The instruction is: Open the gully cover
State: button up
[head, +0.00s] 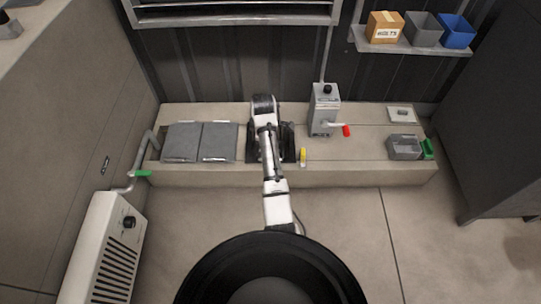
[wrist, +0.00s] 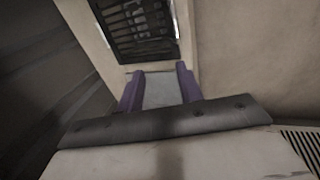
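A dark, grated rectangle (wrist: 137,28) in a pale surround lies just ahead of my gripper in the wrist view. In the head view, dark parts (head: 288,140) show beside my arm, which hides the middle of that spot. I cannot tell whether this is the gully cover or an open gully. Two flat grey plates (head: 181,142) (head: 220,142) with pale front strips lie flat on the plinth to the left. My gripper (wrist: 158,74) has its purple fingers apart, with a pale grey surface showing between them. No held object shows. Contact is unclear. My arm hides the fingertips in the head view.
The low concrete plinth (head: 365,172) carries a grey box (head: 324,108) with a red-handled crank, a yellow handle (head: 303,155) and a grey bin (head: 403,147). A pipe with a green lever (head: 141,173) and a white heater (head: 105,250) stand left. Floor at right front is clear.

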jog(key=shift+g, duration=0.6)
jog(key=f+b, duration=0.1)
jog(key=f, duration=0.4)
jog(key=d+f+b, duration=0.1)
jog(key=f+b, duration=0.1)
jog(key=f, duration=0.3)
jog(key=w+d+f+b, duration=0.1)
jog(key=f, duration=0.5)
jog(key=shift+d, duration=0.1)
grip_shut()
